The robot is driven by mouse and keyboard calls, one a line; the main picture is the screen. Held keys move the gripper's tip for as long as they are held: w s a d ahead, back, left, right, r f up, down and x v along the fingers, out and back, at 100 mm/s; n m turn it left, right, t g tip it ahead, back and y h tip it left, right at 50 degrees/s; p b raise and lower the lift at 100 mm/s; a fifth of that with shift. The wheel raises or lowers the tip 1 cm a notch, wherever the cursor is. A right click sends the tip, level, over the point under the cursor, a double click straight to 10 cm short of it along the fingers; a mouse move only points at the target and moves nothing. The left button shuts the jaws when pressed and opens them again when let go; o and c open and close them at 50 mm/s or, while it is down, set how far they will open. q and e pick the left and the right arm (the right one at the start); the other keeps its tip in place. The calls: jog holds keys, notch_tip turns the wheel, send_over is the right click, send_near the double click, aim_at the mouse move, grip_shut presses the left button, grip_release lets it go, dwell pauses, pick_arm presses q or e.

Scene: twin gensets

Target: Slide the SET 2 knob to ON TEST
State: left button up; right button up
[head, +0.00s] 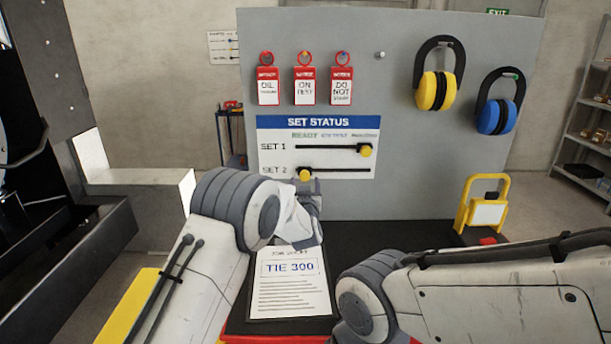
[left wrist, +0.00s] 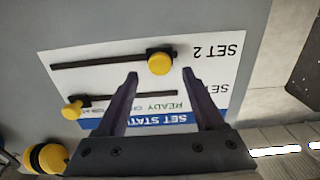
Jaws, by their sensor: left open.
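The SET STATUS board (head: 318,122) has two horizontal slots, with columns READY, ON TEST and a third one too small to read surely. The yellow SET 2 knob (head: 304,174) is at the left end of the lower slot, under READY. In the left wrist view, where the board is upside down, the SET 2 knob (left wrist: 160,64) shows just beyond and between the fingertips. My left gripper (left wrist: 160,77) is open and empty, in front of the board. In the head view my left wrist partly hides it just below the knob. My right gripper is not in view.
The yellow SET 1 knob (head: 366,151) is at the right end of the upper slot. Red tags (head: 305,86) hang above the board; yellow ear defenders (head: 436,90) and blue ones (head: 497,116) hang at right. A TIE 300 clipboard (head: 290,284) lies below.

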aim_at(305, 176)
pick_arm(q)
jog(key=shift+w+p, duration=0.3)
jog(key=shift+w, duration=1.65)
grip_shut()
